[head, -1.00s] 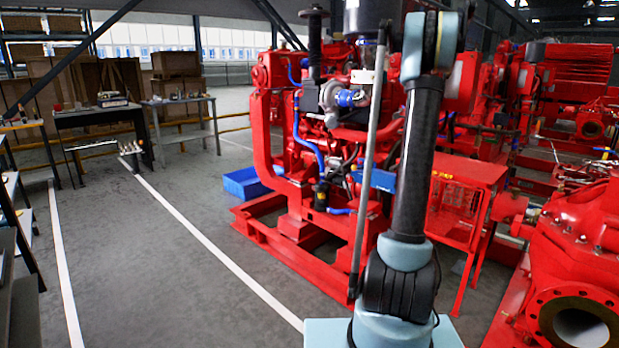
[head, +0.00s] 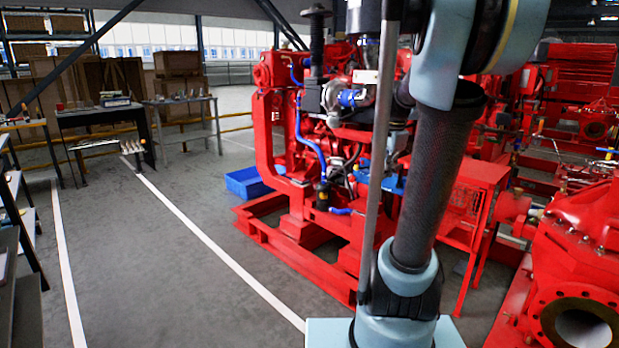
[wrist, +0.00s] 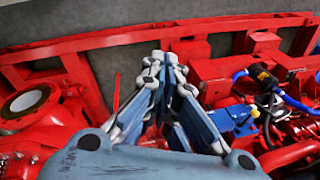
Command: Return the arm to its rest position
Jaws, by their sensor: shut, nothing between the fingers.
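My gripper (wrist: 165,62) shows in the wrist view with its grey-blue fingers drawn together at the tips, shut and empty. It hangs over red pump machinery, with a red base frame (wrist: 130,38) beyond the fingertips and grey floor past that. In the head view my arm (head: 430,180) rises from its light blue base at the bottom and leans to the upper right. The gripper itself is out of the head view.
The red diesel pumpset (head: 310,140) stands close behind my arm. A red pump with an open flange (head: 582,322) is at the lower right. A blue bin (head: 247,182) sits on the floor. Work tables (head: 100,107) stand at the far left. The floor at left centre is clear.

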